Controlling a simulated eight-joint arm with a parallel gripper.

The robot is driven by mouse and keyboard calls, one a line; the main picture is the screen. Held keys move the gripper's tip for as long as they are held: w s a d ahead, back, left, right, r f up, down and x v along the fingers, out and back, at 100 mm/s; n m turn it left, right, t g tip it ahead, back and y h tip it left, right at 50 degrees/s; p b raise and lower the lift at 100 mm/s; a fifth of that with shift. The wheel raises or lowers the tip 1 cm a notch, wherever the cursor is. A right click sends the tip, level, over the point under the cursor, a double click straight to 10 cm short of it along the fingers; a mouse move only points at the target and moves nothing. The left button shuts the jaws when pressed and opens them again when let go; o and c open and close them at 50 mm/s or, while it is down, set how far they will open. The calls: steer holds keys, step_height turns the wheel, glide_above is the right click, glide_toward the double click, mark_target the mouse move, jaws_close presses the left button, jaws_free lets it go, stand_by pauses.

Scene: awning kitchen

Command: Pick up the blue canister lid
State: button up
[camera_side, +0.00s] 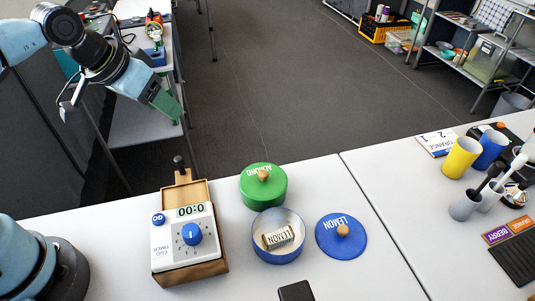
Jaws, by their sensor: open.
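The blue canister lid (332,247) lies flat on the white table, with a round wooden knob and the word LEMON on it. Just left of it stands the open blue canister (279,256), with a block marked LEMON (279,238) inside. My gripper (170,107) is at the upper left, raised beyond the table's far edge and well away from the lid. It is open, and I see nothing held in it.
A green lidded canister (262,192) stands behind the blue one. A timer (185,243) on a wooden stand is to the left. A dark object (296,291) lies at the front edge. Yellow (461,158) and blue cups stand at right. Table right of the lid is clear.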

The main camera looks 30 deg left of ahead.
steer(key=w+d+r+m+g, duration=0.15)
steer(key=w+d, duration=0.25)
steer(key=d, duration=0.4)
steer(key=m+g, duration=0.2)
steer(key=g, duration=0.3)
glide_above(344, 229)
step_height(344, 229, down, 6)
steer(key=shift+t+y, duration=0.25)
steer(key=shift+y, duration=0.15)
steer(key=f, duration=0.6)
steer(key=shift+s+a+f, duration=0.1)
steer(key=shift+s+a, duration=0.05)
steer(key=shift+a, duration=0.1)
steer(key=shift+d+f, duration=0.2)
steer(key=shift+f, duration=2.5)
jaws_close()
